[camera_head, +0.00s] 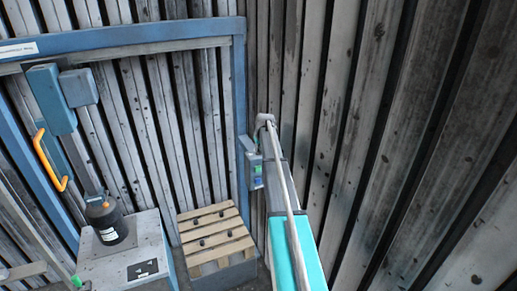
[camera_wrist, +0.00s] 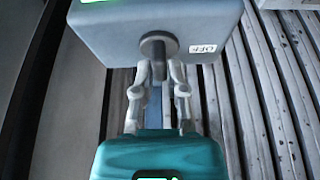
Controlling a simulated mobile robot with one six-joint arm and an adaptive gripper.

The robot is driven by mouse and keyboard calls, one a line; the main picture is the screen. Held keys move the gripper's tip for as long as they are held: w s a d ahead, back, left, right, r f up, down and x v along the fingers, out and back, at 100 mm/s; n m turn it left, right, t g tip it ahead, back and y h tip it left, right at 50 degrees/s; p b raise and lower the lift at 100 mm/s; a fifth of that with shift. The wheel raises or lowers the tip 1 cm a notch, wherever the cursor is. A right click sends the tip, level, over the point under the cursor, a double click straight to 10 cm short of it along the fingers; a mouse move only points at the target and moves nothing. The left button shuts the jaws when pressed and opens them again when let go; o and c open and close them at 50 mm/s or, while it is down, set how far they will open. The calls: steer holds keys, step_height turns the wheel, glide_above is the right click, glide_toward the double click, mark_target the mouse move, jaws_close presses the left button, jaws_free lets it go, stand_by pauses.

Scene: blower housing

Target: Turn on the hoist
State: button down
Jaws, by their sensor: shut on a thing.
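In the wrist view, a grey switch box (camera_wrist: 105,40) fills the top, with a round dark knob (camera_wrist: 158,42) on its near face. A small white label that seems to read OFF sits right of the knob, and part of a bright green patch shows at the top edge. My gripper (camera_wrist: 158,72) has its two fingertips closed on the knob from either side. In the head view, a small grey box (camera_head: 253,166) is on the blue post, partly behind my arm; my fingertips are hidden there. A blue unit (camera_head: 50,98), perhaps the hoist, hangs from the frame at left.
A blue frame (camera_head: 140,36) stands along the slatted wall. An orange curved handle (camera_head: 49,160) is at left. A dark cylinder (camera_head: 107,222) stands on a grey cabinet (camera_head: 152,237). A wooden slatted pallet (camera_head: 215,236) lies beside it. The wall (camera_head: 400,130) is close on the right.

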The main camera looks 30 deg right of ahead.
steer(key=c, duration=0.7)
jaws_free()
steer(key=shift+n, duration=0.4)
steer(key=shift+n+y, duration=0.6)
steer(key=shift+n, duration=0.4)
steer(key=shift+r+p, duration=0.4)
steer(key=p+v, duration=1.2)
steer(key=v, duration=0.1)
steer(key=s+a+f+b, duration=0.4)
steer(key=a+f+b, duration=0.1)
steer(key=a, duration=0.4)
steer(key=s+a+f+g+b, duration=0.1)
steer(key=s+a+f+b, duration=0.3)
steer(key=a, duration=0.5)
steer(key=s+a+f+g+b, duration=0.1)
steer(key=s+a+f+b, duration=0.3)
steer(key=a, duration=0.5)
steer(key=shift+s+b+x, duration=0.2)
steer(key=shift+b+x, duration=0.45)
steer(key=shift+x, duration=0.25)
steer(key=shift+s+b+x, duration=0.2)
steer(key=shift+b+x, duration=0.45)
steer(key=shift+x, duration=0.3)
